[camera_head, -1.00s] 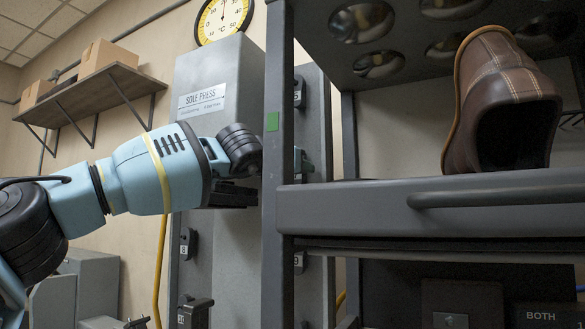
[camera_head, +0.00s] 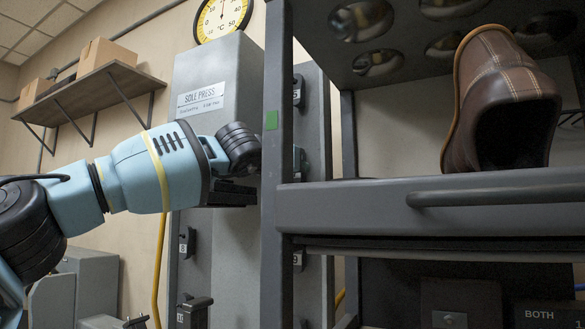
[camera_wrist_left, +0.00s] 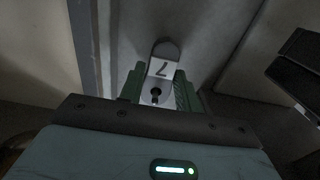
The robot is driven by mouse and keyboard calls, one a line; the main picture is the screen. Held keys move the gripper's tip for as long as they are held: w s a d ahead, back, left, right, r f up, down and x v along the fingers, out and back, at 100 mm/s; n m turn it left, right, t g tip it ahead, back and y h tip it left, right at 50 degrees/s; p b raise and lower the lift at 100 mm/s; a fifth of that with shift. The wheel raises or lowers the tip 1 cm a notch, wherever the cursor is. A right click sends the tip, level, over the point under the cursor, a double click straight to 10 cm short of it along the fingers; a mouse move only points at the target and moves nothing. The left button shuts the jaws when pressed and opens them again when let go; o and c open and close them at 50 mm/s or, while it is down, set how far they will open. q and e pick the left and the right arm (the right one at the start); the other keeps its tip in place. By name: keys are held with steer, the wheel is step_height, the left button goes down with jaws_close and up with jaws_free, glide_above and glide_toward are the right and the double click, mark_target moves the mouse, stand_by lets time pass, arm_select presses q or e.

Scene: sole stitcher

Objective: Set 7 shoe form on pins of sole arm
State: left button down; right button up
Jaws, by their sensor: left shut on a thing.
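My left gripper (camera_wrist_left: 157,92) shows in the left wrist view with green fingers on both sides of a grey, round-topped shoe form (camera_wrist_left: 166,50). The form bears a pale plate marked 7, with a dark round spot below the figure. The gripper is shut on this form. A grey panel lies behind it; whether the form touches the panel or sits on pins I cannot tell. In the head view my left arm reaches in front of the grey sole press (camera_head: 222,85), and the fingertips and form are mostly hidden behind a dark post. My right gripper is not in view.
The dark rack post (camera_head: 277,130) stands just right of my left wrist. A brown boot (camera_head: 502,105) stands on the rack shelf (camera_head: 350,205). Other numbered forms hang on the press, including one marked 8 (camera_head: 187,241). A yellow hose (camera_head: 159,265) hangs at its left.

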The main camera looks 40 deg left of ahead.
arm_select(q)
steer(key=shift+r, duration=0.3)
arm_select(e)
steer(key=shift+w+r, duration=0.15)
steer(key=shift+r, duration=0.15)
arm_select(q)
steer(key=shift+f, duration=0.1)
steer(key=shift+b+v, duration=0.35)
steer(key=shift+v, duration=2.25)
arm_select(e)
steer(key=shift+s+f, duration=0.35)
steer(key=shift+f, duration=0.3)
arm_select(q)
steer(key=v, duration=1.7)
